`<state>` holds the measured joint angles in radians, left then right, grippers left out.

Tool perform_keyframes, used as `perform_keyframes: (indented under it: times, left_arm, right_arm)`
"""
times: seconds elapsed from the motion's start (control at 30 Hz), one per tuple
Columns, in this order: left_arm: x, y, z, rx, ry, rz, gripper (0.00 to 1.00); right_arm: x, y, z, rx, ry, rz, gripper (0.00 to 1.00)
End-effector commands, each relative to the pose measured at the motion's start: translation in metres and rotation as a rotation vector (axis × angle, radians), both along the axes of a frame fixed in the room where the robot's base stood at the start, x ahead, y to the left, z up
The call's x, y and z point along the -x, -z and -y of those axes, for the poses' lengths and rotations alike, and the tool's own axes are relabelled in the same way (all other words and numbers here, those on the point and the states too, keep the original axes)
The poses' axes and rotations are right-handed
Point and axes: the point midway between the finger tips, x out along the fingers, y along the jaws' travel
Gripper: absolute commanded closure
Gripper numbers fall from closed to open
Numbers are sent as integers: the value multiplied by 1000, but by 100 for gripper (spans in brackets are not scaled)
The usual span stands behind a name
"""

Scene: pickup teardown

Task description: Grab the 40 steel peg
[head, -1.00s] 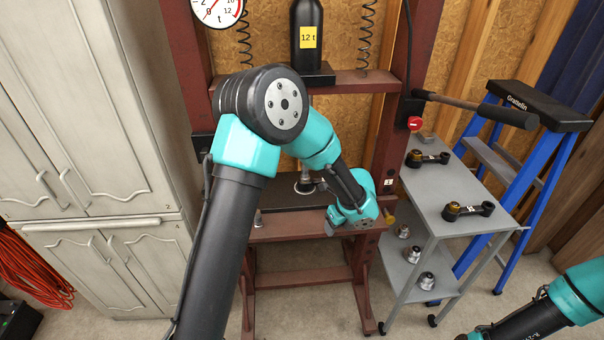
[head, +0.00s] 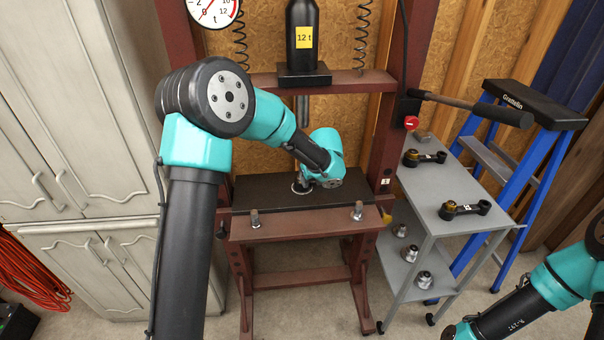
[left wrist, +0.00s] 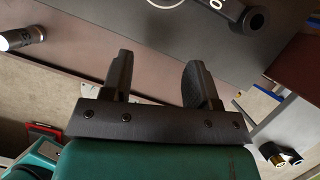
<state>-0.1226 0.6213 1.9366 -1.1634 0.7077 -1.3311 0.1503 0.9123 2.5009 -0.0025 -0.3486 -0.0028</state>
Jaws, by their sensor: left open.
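I cannot read a number on either. A steel peg (left wrist: 20,38) also shows at the upper left of the left wrist view; I cannot tell which one it is. My left gripper (head: 318,182) is over the dark press bed, behind the beam and apart from both pegs. In the left wrist view its two fingers (left wrist: 158,68) are spread with nothing between them. My right arm enters at the lower right, its gripper out of frame.
A black part (left wrist: 243,14) with a hollow end lies close ahead in the left wrist view. The grey trolley (head: 417,240) at right carries two black link arms (head: 466,209) on top and several metal bushings below. The press uprights (head: 386,150) flank the bed.

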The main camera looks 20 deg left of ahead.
Motion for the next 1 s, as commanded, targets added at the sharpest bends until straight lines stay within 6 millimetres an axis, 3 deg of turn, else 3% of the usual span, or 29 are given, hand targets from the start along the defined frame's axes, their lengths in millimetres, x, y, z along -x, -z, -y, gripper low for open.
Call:
perform_keyframes:
  times: [0.3,0.77,1.0]
  left_arm:
    - [-33,1,-32,1,-2,-1,46]
    - [-38,1,-37,0,-1,0,46]
    - [-59,1,-57,0,-4,-1,46]
  right_arm:
    - [0,0,0,0,0,0,30]
    - [0,0,0,0,0,0,30]
    - [0,0,0,0,0,0,30]
